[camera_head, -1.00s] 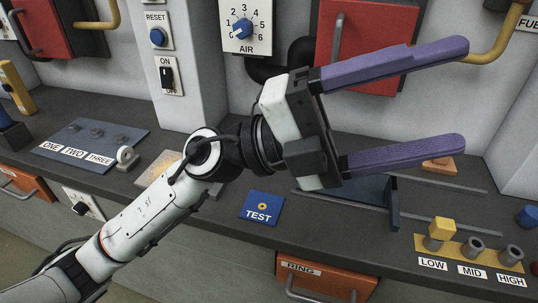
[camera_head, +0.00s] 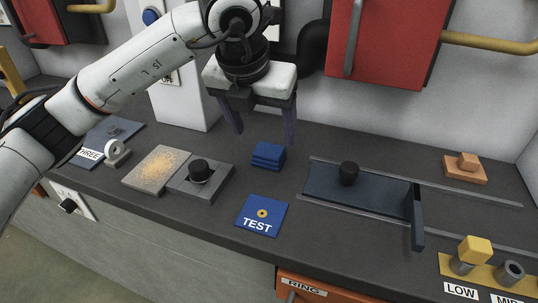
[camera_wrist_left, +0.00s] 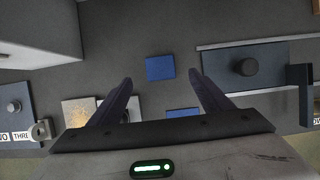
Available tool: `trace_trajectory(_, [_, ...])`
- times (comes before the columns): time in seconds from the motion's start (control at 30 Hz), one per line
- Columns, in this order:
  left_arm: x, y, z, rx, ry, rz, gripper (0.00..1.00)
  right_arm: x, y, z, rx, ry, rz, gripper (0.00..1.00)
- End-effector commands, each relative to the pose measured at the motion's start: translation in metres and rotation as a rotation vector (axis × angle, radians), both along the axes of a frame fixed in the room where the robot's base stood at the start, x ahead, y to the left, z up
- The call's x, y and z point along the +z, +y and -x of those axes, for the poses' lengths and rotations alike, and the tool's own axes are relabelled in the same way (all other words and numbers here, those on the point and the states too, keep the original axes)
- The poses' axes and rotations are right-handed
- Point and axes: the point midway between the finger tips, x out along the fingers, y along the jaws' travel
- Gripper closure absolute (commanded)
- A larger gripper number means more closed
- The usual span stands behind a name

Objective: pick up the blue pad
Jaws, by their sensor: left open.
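The blue pad (camera_head: 268,155) lies on the dark bench top behind the TEST plate; it looks like a small stack of thin blue layers. It also shows in the left wrist view (camera_wrist_left: 160,68), between and beyond the fingertips. My left gripper (camera_head: 264,138) points down above the pad, with its two purple fingers apart and nothing between them. The same fingers show in the left wrist view (camera_wrist_left: 161,78). My right gripper is not in view.
A blue TEST plate (camera_head: 247,213) lies in front of the pad. A grey block with a black knob (camera_head: 199,171) stands left. A dark sliding tray with a black knob (camera_head: 385,196) lies right. A red cabinet (camera_head: 391,40) hangs behind.

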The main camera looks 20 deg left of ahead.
Motion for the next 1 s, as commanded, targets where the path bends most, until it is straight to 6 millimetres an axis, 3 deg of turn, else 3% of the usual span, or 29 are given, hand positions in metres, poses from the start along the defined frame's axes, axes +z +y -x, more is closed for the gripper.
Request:
trace_trajectory(0.43, [-0.054, 0.000, -0.023, -0.003, 0.003, 0.002, 0.27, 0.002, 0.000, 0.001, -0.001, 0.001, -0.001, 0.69])
trace_trajectory(0.77, [-0.061, -0.001, -0.026, -0.004, 0.000, 0.002, 0.27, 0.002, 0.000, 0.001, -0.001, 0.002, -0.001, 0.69])
trace_trajectory(1.0, [-0.060, -0.001, -0.026, -0.005, 0.000, 0.002, 0.68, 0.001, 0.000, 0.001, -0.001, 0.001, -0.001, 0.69])
